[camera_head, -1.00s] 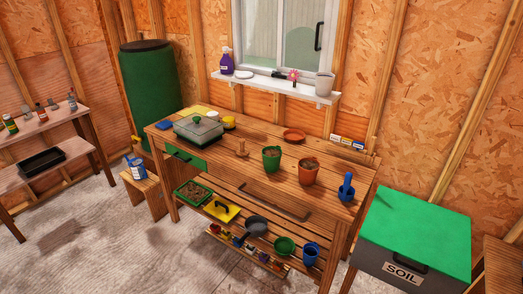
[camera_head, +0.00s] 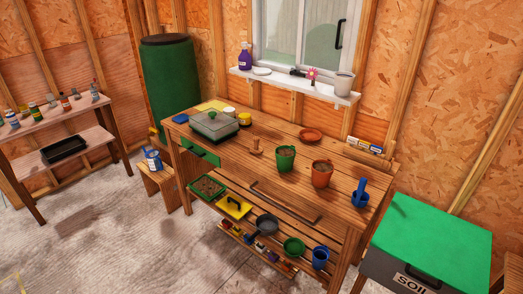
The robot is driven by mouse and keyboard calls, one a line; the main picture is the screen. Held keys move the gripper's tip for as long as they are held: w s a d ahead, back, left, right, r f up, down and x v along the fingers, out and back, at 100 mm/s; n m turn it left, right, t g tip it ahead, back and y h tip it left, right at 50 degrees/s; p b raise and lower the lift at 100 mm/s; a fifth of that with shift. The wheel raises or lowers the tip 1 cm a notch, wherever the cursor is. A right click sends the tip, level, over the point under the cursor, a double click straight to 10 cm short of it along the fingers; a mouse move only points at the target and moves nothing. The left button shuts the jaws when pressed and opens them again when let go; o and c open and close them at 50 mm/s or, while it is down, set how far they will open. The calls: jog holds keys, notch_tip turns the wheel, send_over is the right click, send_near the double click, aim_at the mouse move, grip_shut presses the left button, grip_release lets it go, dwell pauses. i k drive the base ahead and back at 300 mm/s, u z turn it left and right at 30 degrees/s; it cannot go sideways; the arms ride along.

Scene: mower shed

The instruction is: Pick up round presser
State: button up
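The round presser (camera_head: 255,147) looks like a small wooden piece with a flat round base and an upright knob handle. It stands upright on the top of the wooden potting bench (camera_head: 230,160), between the clear-lidded tray (camera_head: 214,125) and the green pot (camera_head: 285,158). Nothing touches it and nothing covers it. My gripper does not show in this view.
A terracotta pot (camera_head: 322,174) and a blue scoop (camera_head: 360,193) stand further right on the bench. A terracotta saucer (camera_head: 311,135) lies behind. A green-lidded soil bin (camera_head: 428,240) stands at the right, a stool (camera_head: 158,182) at the left. Floor in front is clear.

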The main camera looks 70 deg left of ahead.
aim_at(256, 149)
jog(key=z, duration=0.1)
jog(key=k, duration=1.4)
jog(key=u, duration=1.8)
jog(key=i, duration=0.9)
jog(key=z, duration=0.15)
